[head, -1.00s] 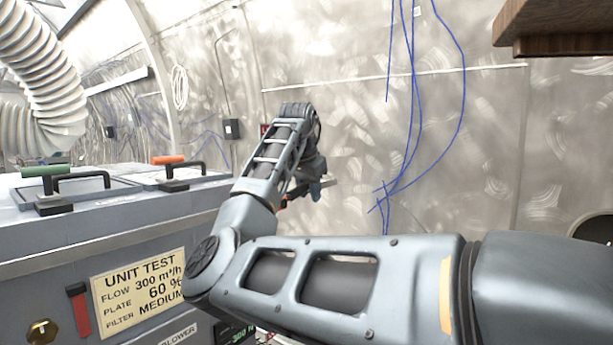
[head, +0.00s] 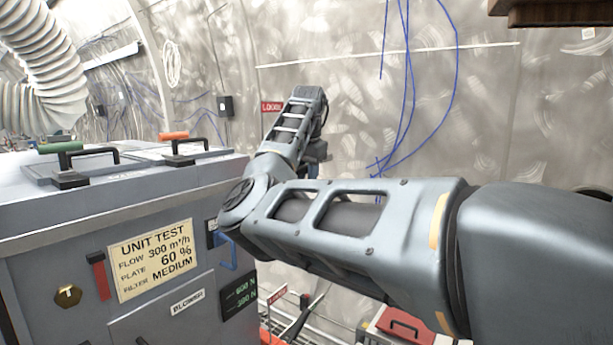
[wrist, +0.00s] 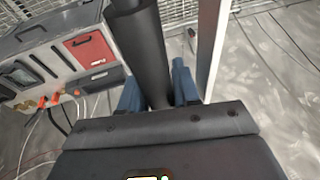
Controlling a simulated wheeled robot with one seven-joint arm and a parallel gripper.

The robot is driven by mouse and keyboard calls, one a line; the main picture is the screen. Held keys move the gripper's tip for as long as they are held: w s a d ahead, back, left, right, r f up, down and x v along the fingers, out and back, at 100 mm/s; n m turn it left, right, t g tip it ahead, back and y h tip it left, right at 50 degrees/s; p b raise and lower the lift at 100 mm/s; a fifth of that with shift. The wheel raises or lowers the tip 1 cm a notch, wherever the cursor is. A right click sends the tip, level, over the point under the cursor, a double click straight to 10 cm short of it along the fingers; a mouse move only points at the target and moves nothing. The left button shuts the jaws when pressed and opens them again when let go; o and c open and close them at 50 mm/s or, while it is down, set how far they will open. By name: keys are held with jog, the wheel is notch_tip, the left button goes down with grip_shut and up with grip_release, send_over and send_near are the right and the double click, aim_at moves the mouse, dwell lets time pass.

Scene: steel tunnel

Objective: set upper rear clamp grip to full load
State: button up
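My gripper (head: 314,170) is at the far end of my arm, beyond the grey cabinet and near the tunnel wall. Its fingers are mostly hidden in the head view. In the wrist view its two blue fingers (wrist: 158,92) stand apart, one on each side of a dark round bar (wrist: 140,50). I cannot tell whether they touch the bar, or whether it is the upper rear clamp grip. A dark display (head: 240,295) on the cabinet shows two green readings in N, seemingly 600 and 300.
A red-lidded case (head: 405,328) lies low. A pale post (wrist: 213,45) stands right of the bar.

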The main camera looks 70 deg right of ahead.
jog(key=o, duration=0.4)
jog(key=shift+f, duration=0.1)
jog(key=shift+c, duration=0.2)
jog(key=shift+r, duration=0.2)
jog(key=shift+r, duration=0.25)
jog(key=v, duration=0.7)
jog(key=shift+a, duration=0.2)
jog(key=shift+s+f, duration=0.1)
